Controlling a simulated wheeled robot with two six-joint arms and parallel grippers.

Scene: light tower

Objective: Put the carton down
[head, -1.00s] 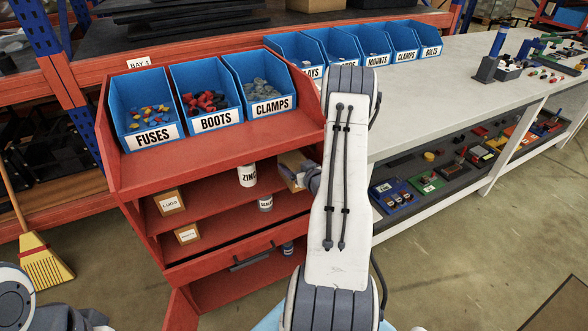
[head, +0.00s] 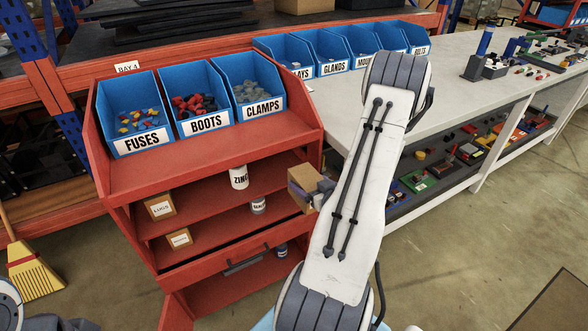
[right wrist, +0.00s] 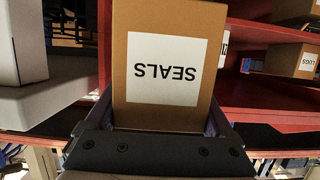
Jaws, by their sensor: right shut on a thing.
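The brown carton (head: 302,180) is in my right gripper (head: 319,192), held in front of the red cabinet's right edge in the head view. In the right wrist view the carton (right wrist: 165,115) fills the middle. Its white label reads SEALS upside down. The gripper's fingers (right wrist: 160,122) are shut on the carton's two sides. What lies directly under the carton is hard to see. My left gripper is outside the views.
The red cabinet (head: 215,160) has shelves holding a ZINC can (head: 239,177), a smaller can (head: 258,205) and two small cartons (head: 160,207), (head: 179,239). Blue bins (head: 196,98) stand on top. A pale workbench (head: 455,92) runs to the right; the floor (head: 480,260) before it is clear.

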